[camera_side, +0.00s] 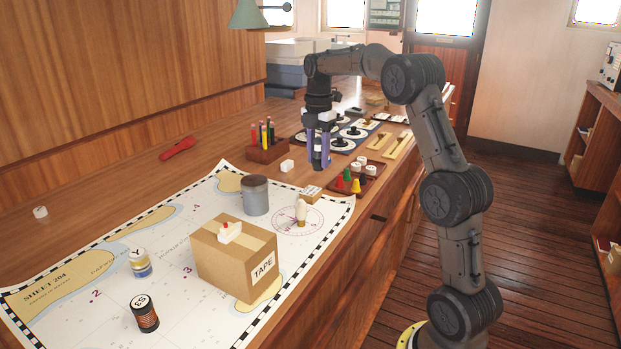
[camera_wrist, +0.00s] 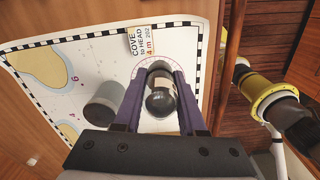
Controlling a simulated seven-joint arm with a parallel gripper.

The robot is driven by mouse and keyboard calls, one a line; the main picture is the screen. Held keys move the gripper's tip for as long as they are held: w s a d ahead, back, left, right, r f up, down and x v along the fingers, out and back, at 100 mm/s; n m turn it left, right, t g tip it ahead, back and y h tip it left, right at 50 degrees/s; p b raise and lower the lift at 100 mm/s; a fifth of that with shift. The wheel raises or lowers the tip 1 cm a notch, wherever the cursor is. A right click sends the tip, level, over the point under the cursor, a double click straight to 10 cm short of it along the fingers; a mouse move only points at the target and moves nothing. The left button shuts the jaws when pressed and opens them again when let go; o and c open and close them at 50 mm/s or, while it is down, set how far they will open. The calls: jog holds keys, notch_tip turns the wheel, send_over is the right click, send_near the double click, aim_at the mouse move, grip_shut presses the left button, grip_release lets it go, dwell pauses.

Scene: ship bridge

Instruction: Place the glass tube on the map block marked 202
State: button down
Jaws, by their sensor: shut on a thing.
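The map block marked 202 (camera_wrist: 142,42) lies on the chart near its black-and-white border, with "COVE to HEAD 4 m" also printed on it. In the side view the small block (camera_side: 311,193) sits at the chart's edge by the compass rose. My gripper (camera_side: 320,163) points down in the air behind the block, left of the counters tray. In the wrist view my gripper (camera_wrist: 160,92) is shut on a dark, glossy, round-ended thing, seemingly the glass tube (camera_wrist: 161,100), with a pale band. The fingers hide most of it in the side view.
A grey tin (camera_side: 255,195), a tan TAPE box (camera_side: 237,258) and a white-topped peg (camera_side: 301,212) stand on the chart. A counters tray (camera_side: 345,188) is right of the block. A pencil stand (camera_side: 267,152) and white cube (camera_side: 287,166) are to the left.

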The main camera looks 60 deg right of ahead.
jog(key=w+f, duration=0.1)
jog(key=w+d+f, duration=0.1)
jog(key=f, duration=0.1)
jog(key=w+f, duration=0.1)
jog(key=shift+d+f, duration=0.2)
jog(key=shift+d, duration=0.2)
jog(key=shift+w+d+f, duration=0.1)
jog(key=shift+f, duration=0.85)
jog(key=shift+w+d+f, duration=0.1)
jog(key=shift+f, duration=0.8)
jog(key=shift+f, duration=0.15)
jog(key=shift+c, duration=2.4)
grip_release()
